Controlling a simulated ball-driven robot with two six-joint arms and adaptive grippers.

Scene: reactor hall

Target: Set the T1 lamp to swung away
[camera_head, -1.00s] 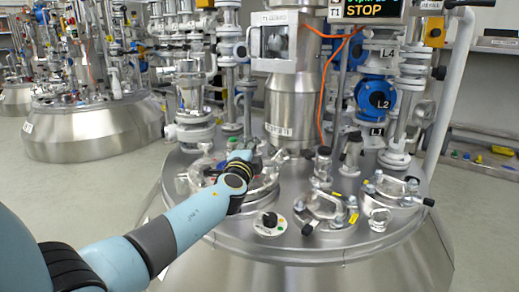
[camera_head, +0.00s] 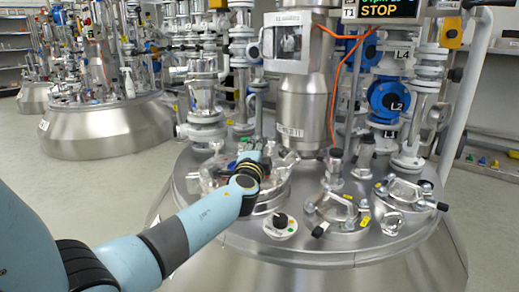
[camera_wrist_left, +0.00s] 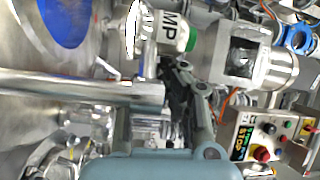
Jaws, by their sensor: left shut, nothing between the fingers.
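A white cylindrical part (camera_wrist_left: 150,32) with a green end and the letters "MP" shows at the top of the left wrist view; it looks like the lamp, its label partly cut off. In the head view I cannot pick out the lamp clearly around my gripper. My left gripper (camera_head: 250,157) reaches over the lid of the front steel vessel (camera_head: 330,248), near its left-hand port. In the left wrist view its dark fingers (camera_wrist_left: 176,72) are shut and empty, just beside the white part. I cannot tell whether they touch it. My right gripper is not in view.
A steel column with a windowed box (camera_head: 288,42) stands behind my gripper. Blue valves (camera_head: 388,97) and an orange cable (camera_head: 337,75) are to the right. A black knob (camera_head: 280,221) and clamped ports (camera_head: 340,208) sit on the lid's front right. A STOP display (camera_head: 380,10) hangs above.

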